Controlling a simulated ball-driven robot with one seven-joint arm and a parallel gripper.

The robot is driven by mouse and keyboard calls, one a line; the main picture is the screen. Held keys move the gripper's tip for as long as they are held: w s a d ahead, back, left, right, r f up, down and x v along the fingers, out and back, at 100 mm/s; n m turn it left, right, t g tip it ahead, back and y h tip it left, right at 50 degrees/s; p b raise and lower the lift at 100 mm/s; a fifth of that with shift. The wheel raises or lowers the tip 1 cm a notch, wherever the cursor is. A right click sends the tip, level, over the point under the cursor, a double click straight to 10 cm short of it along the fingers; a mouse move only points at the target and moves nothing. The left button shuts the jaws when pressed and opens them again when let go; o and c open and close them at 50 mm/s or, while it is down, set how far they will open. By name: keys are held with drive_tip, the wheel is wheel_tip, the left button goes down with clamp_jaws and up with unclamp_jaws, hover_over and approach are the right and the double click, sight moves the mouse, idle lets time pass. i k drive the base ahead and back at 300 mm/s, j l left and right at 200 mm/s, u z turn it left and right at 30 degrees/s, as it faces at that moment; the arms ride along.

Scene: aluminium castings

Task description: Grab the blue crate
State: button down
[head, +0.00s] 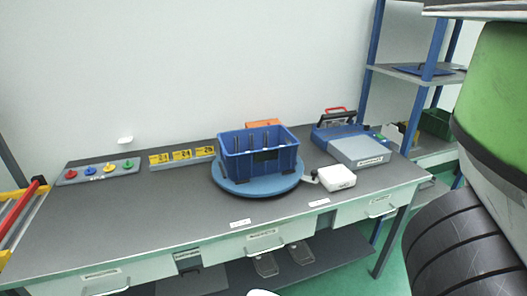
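The blue crate (259,163) stands upright on a round blue turntable (258,190) near the middle of the grey workbench in the head view. Several dark upright pieces show inside it, and its front wall has a dark label or opening. My gripper cannot be made out in this view. A green and grey part of my own body fills the right edge, apart from the crate.
A white box (336,178) sits close right of the turntable. A blue-grey device (358,149) stands farther right, before the blue shelf rack (407,73). Yellow number tags (181,155) and a coloured-knob panel (97,172) lie left. The bench's front left is clear.

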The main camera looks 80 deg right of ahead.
sight(245, 154)
drive_tip(key=z, duration=1.6)
drive_tip(key=l+u, duration=0.45)
drive_tip(key=l, duration=0.4)
